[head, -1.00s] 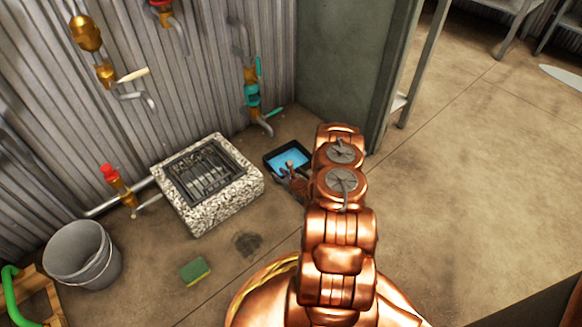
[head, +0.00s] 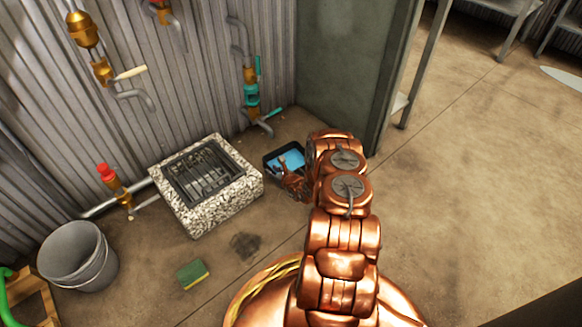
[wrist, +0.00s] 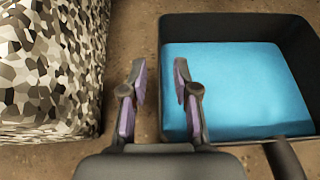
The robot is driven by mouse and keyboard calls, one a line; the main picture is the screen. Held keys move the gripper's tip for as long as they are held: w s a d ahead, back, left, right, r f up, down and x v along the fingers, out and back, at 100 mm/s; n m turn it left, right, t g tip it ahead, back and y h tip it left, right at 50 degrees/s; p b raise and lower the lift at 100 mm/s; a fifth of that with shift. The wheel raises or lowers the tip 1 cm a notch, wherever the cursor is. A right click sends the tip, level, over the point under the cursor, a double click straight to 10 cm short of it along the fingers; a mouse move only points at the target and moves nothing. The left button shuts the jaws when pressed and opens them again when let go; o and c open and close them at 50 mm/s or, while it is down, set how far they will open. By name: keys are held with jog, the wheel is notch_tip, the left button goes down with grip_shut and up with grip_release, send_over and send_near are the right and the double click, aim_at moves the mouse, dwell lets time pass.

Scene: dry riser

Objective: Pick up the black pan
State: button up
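The black pan (head: 271,156) is a square, deep-walled pan on the floor beside the stone drain block, with a light blue surface inside. In the wrist view the pan (wrist: 235,22) fills the right side, and its dark handle (wrist: 286,160) runs out of the bottom right. My gripper (wrist: 160,85) is open and empty. The pan's left wall lies between its two fingers in the picture: the right finger overlaps the inside, the left one is over bare floor. I cannot tell the height of the fingertips above the rim. In the head view my gripper (head: 286,168) partly covers the pan.
The speckled stone block (head: 215,208) with a metal grate stands close left of the pan. Corrugated wall with pipes and valves (head: 251,95) is behind. A green-yellow sponge (head: 193,275) and grey bucket (head: 78,258) are at lower left. Floor to the right is clear.

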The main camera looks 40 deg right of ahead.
grip_shut()
jog(key=shift+r, duration=0.1)
dwell(0.5)
